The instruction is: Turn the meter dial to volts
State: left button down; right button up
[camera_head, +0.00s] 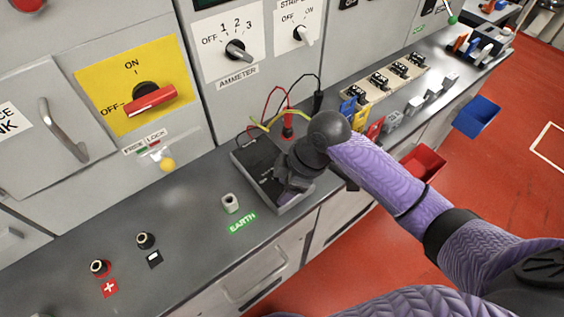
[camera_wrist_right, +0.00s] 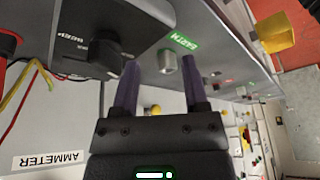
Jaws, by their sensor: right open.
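The meter is a dark grey box (camera_head: 262,172) on the bench, with red and black leads plugged in at its back. My right gripper (camera_head: 290,183) is over its right part and hides much of its face, including the dial, in the head view. In the right wrist view the meter (camera_wrist_right: 72,28) is at the upper left, with its black dial knob (camera_wrist_right: 106,50). The dial's setting cannot be read. There my right gripper (camera_wrist_right: 161,62) is open, its two purple fingers apart with nothing between them. The knob is just left of the left finger. My left gripper is not in view.
An EARTH terminal (camera_head: 230,203) stands left of the meter. Red (camera_head: 100,267) and black (camera_head: 145,240) terminals are farther left. A yellow switch panel (camera_head: 132,83) and ammeter selector (camera_head: 237,50) are on the wall behind.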

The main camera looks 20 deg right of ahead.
jog(key=w+d+r+n, duration=0.2)
jog(key=w+d+r, duration=0.25)
jog(key=r, duration=0.25)
jog(key=b+x, duration=0.1)
jog(key=x, duration=0.4)
jog(key=b+x, duration=0.1)
jog(key=x, duration=0.4)
jog(key=shift+w+a+r, duration=0.15)
jog(key=shift+w+a, duration=0.05)
jog(key=shift+w, duration=0.05)
grip_shut()
